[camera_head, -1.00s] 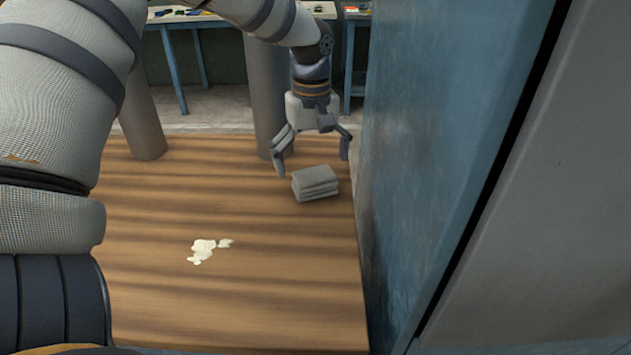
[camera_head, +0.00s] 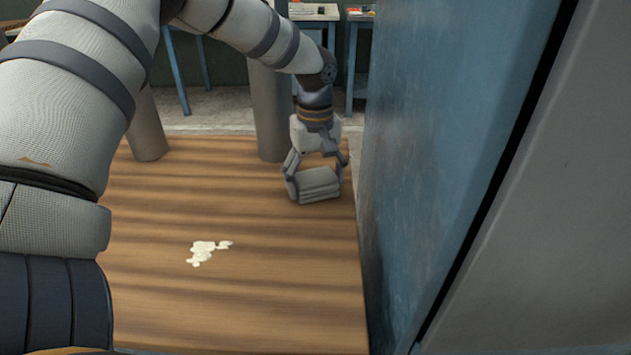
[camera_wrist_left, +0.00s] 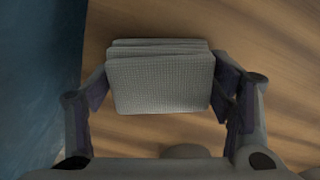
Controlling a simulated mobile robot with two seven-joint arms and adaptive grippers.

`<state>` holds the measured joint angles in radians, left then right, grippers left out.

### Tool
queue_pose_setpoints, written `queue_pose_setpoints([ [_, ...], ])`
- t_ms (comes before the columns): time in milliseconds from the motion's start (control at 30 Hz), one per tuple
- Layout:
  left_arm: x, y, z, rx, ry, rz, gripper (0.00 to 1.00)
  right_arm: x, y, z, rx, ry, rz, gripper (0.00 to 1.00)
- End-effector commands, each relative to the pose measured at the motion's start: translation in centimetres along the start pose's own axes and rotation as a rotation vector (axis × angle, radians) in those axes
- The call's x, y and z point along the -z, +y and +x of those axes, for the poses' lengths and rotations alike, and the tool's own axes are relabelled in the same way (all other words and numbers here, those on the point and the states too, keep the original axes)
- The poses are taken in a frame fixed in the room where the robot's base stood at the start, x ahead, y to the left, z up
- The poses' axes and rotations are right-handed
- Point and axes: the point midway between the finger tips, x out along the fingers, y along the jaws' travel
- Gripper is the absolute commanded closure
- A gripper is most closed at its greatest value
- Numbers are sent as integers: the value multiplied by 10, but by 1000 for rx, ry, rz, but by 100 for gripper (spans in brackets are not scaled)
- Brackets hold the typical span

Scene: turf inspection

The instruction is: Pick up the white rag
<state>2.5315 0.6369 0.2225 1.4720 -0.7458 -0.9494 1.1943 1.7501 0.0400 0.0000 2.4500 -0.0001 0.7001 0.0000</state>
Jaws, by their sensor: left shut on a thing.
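The white rag (camera_head: 318,186) is a folded, light grey-white stack near the far right corner of the wooden table. My left gripper (camera_head: 316,180) has come down over it, with one finger on each side. In the left wrist view the rag (camera_wrist_left: 160,82) fills the space between the two fingers of the left gripper (camera_wrist_left: 162,90), and its layers show at the top edge. The gripper is shut on the rag, which appears to be still at table level. My right gripper is not in view.
The wooden table (camera_head: 250,300) has a pale spill (camera_head: 205,252) near its middle. A blue panel (camera_head: 440,130) rises along the table's right edge, close to the rag. Grey cylindrical posts (camera_head: 270,115) stand at the far edge. The table's front is clear.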

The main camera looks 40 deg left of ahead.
Motion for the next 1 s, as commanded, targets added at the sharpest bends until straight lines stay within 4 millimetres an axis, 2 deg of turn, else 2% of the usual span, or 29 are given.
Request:
queue_pose_setpoints([
  [167, 1, 1, -16, -2, 3, 0, 53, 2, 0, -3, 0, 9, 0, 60],
  [267, 0, -2, -39, -6, 6, 0, 53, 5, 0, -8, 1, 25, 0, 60],
  [400, -8, -33, -86, -22, 14, -1, 53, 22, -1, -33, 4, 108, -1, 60],
  [467, -12, -48, -103, -22, 14, 0, 53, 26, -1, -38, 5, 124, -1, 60],
  [600, -26, -97, -116, -7, 2, -3, 53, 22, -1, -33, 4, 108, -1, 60],
  [700, -30, -116, -122, 7, 7, -4, 53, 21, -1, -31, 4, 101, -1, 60],
  [833, -35, -129, -123, 20, -11, 1, 53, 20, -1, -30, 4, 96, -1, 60],
  [1000, -35, -135, -128, 7, -3, -2, 53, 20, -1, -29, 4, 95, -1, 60],
])
